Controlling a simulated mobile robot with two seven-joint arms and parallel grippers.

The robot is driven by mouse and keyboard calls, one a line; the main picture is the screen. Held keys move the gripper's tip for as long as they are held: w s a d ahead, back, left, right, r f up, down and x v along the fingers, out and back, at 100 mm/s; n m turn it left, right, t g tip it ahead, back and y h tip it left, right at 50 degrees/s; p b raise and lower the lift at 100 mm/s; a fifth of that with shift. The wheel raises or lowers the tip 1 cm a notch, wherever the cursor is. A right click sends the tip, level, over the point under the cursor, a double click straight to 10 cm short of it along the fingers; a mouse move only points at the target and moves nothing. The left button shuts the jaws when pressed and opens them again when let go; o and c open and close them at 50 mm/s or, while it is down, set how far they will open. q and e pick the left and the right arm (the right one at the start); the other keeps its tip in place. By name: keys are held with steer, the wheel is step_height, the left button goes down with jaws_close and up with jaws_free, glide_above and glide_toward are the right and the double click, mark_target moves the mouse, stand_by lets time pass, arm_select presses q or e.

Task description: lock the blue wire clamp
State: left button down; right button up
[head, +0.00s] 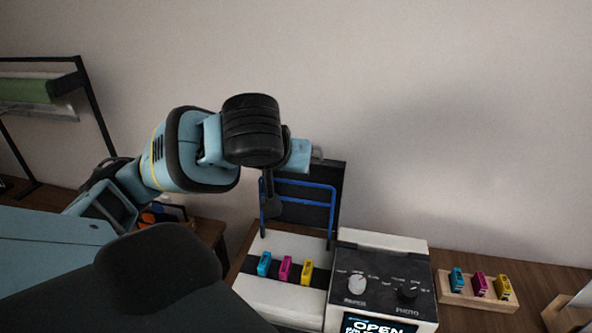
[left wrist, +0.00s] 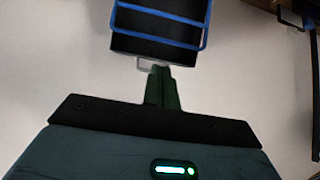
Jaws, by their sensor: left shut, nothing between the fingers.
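The blue wire clamp (head: 318,184) stands upright against the raised dark lid (head: 342,178) at the back of the machine. In the left wrist view, the blue wire clamp (left wrist: 150,38) crosses the dark lid at the top of the picture. A small grey loop (left wrist: 147,63) sits at the lid's edge, close to the fingertips. My left gripper (left wrist: 161,72) is shut and empty just short of that edge; contact cannot be told. In the head view, my left wrist hides the clamp's upper left part. My right gripper is not in view.
The white machine holds cyan (head: 264,264), magenta (head: 286,268) and yellow (head: 307,272) cartridges. Beside it stands a control box (head: 382,262) with two knobs and a screen reading "OPEN". A wooden rack (head: 450,290) with three more cartridges is at right. The wall is close behind.

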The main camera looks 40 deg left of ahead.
mark_target(293, 200)
arm_select(q)
steer(key=shift+s, duration=0.1)
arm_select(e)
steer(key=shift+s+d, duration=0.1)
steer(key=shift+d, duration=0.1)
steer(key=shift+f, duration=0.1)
